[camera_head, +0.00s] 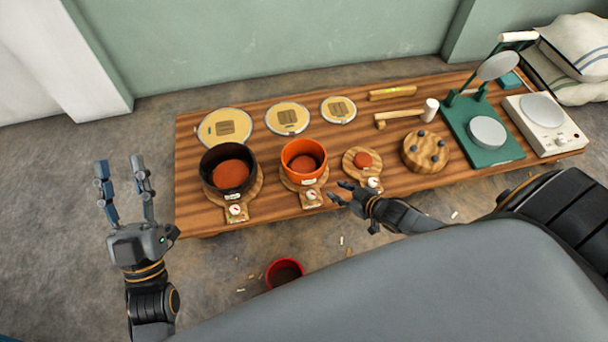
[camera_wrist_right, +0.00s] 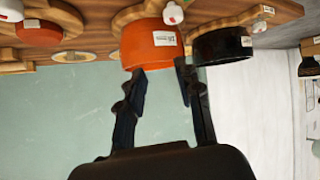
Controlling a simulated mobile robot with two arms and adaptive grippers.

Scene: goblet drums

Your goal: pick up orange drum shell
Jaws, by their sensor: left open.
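The orange drum shell (camera_head: 290,173) stands upright on a round wooden board with a tag, near the front edge of the wooden table. It also shows in the right wrist view (camera_wrist_right: 148,45), which looks upside down, with a white label on its side. My right gripper (camera_head: 334,193) is just right of and in front of the shell, its fingers spread and empty. In the right wrist view its fingertips (camera_wrist_right: 160,70) point toward the orange shell; whether they touch it I cannot tell. My left gripper (camera_head: 120,164) is open and empty, left of the table.
A black drum shell (camera_head: 212,180) stands close left of the orange one. A small board with a red piece (camera_head: 363,160) is to the right. Round drum heads (camera_head: 288,118) lie behind. A mallet (camera_head: 405,117) and green stand (camera_head: 487,155) are further right. A red bucket (camera_head: 284,272) is on the floor.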

